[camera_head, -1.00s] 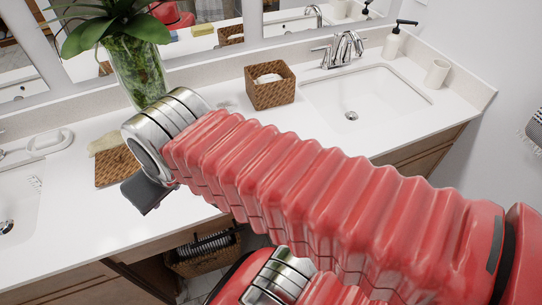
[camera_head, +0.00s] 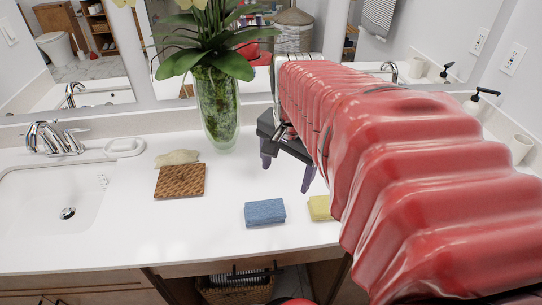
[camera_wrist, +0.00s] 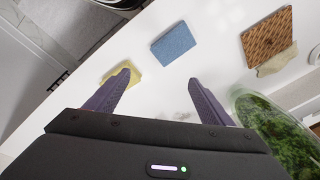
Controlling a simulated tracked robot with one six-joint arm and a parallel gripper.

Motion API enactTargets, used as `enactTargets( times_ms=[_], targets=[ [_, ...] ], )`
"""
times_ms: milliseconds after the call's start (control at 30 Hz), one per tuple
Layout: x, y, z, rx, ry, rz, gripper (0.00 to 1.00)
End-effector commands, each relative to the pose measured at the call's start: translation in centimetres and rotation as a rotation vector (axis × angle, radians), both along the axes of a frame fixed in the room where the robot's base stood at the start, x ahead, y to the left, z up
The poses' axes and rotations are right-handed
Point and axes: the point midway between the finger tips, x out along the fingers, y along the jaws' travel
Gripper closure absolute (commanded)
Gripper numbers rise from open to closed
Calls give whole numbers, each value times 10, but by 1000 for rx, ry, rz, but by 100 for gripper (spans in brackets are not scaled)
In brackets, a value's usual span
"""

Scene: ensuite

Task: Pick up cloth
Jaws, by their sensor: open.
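A blue folded piece (camera_head: 264,212), cloth or sponge, lies flat on the white counter; it also shows in the wrist view (camera_wrist: 173,44). A yellow piece (camera_head: 320,208) lies just right of it, partly hidden by my arm; the wrist view shows it behind the left finger (camera_wrist: 133,80). A crumpled beige cloth-like piece (camera_head: 177,157) lies against the back edge of a brown woven square (camera_head: 180,181). I cannot tell which one is the cloth. My gripper (camera_head: 287,172) is open and empty, above the counter behind the blue and yellow pieces; its fingers show in the wrist view (camera_wrist: 159,78).
A glass vase with a plant (camera_head: 217,115) stands close to the left of my gripper. A sink (camera_head: 55,205) and faucet (camera_head: 52,138) are at the left. A soap dispenser (camera_head: 480,103) and cup (camera_head: 520,148) stand at the right. The counter's front middle is mostly clear.

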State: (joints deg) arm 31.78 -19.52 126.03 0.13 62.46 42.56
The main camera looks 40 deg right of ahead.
Motion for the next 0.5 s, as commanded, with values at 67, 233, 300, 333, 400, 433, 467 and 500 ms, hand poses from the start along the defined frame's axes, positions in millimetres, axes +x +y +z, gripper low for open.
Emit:
enactTargets(
  times_ms=[67,233,300,333,400,433,467,500],
  targets=[
    [-5,-26,-3,32,23,-150,25],
    [-21,-76,-10,96,66,-470,25],
    [-29,-94,-13,119,82,-591,25],
    [-33,-101,-15,127,88,-636,25],
    [-40,-114,-17,143,99,-725,25],
    [-42,-118,-18,148,103,-755,25],
    [-44,-122,-19,154,107,-781,25],
    [-46,-125,-19,158,110,-807,25]
  ],
)
